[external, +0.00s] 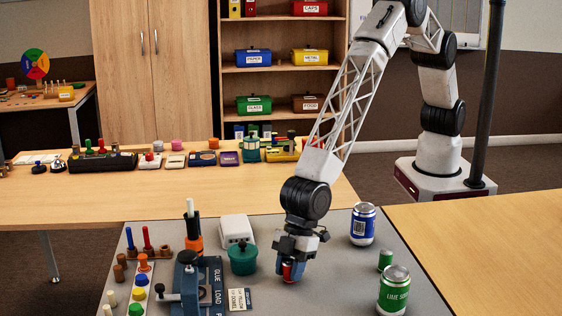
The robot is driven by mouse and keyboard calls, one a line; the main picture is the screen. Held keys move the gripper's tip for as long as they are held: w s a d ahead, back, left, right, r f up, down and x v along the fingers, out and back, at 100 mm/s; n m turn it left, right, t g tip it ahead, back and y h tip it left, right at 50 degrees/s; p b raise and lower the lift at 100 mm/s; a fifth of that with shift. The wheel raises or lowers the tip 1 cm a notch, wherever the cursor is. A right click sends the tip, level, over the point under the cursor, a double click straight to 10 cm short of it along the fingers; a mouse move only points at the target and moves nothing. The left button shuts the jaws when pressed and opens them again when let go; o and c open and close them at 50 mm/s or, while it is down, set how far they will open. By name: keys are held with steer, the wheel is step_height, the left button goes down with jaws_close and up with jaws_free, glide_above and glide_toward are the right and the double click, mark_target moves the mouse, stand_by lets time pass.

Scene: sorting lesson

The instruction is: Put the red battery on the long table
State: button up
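A small red cylinder (288,272), which looks like the red battery, stands on or just above the grey work surface (335,290) in the middle front. My gripper (290,268) points straight down with its fingers around it. The fingers hide most of the cylinder, and I cannot tell whether they press on it. A long wooden table (120,200) runs across the left behind the grey surface. Another wooden table top (490,240) is at the right; which one the task means is not marked.
A blue can (363,224), a small green cylinder (385,260) and a green can (393,290) stand right of my gripper. A teal lidded pot (242,258), a white box (236,231) and a blue device (200,285) are left. The long table's front half is clear.

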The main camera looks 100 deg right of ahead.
mark_target(289, 261)
steer(key=c, duration=0.5)
steer(key=shift+r, duration=5.05)
steer(key=w+d+m, duration=0.1)
steer(key=w+d, duration=0.2)
steer(key=d, duration=0.2)
steer(key=w+d+m, duration=0.1)
steer(key=w+d, duration=0.2)
steer(key=d, duration=0.3)
steer(key=w+d+m+h, duration=0.1)
steer(key=w+d, duration=0.2)
steer(key=d, duration=0.3)
steer(key=shift+w+f+t, duration=0.35)
steer(key=shift+t, duration=0.05)
steer(key=shift+w+d+f+m+t+h, duration=0.1)
steer(key=shift+w+d+f+m+h, duration=0.8)
steer(key=shift+d, duration=7.8)
steer(key=shift+w+d+r+m+t+h, duration=0.2)
steer(key=shift+w+d+m, duration=1.65)
steer(key=shift+d, duration=6.8)
steer(key=shift+w+d+f+m+h, duration=0.2)
steer(key=shift+w+d+m+h, duration=1.1)
steer(key=shift+d, duration=7.4)
